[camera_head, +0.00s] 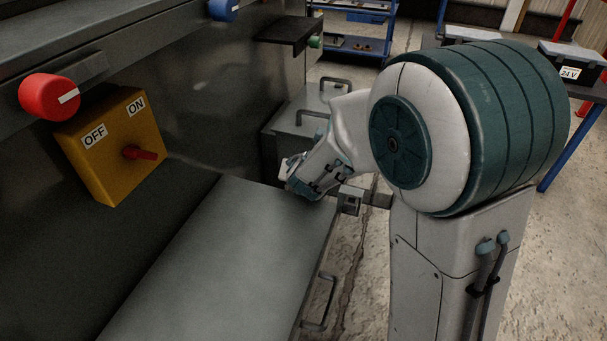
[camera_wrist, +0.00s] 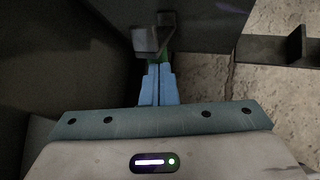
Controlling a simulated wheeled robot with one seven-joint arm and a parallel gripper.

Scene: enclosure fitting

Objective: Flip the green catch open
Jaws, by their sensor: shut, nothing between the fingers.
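My gripper (camera_wrist: 156,72) is shut, with its two blue fingers side by side and nothing between them. A small patch of green, which looks like the green catch (camera_wrist: 166,57), shows just beyond the fingertips in the wrist view. A dark bracket (camera_wrist: 152,36) stands in front of most of it. I cannot tell whether the fingertips touch the green part, or how the catch is turned. In the head view my gripper (camera_head: 312,175) is low beside the far end of the grey bench top, and no catch can be made out there.
A yellow switch box (camera_head: 112,145) with a red switch and a red knob (camera_head: 50,97) are on the left. A green knob (camera_head: 315,42) sits by a dark shelf (camera_head: 288,32). The grey bench top (camera_head: 215,265) is bare. A grey block (camera_head: 350,200) juts beside my gripper.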

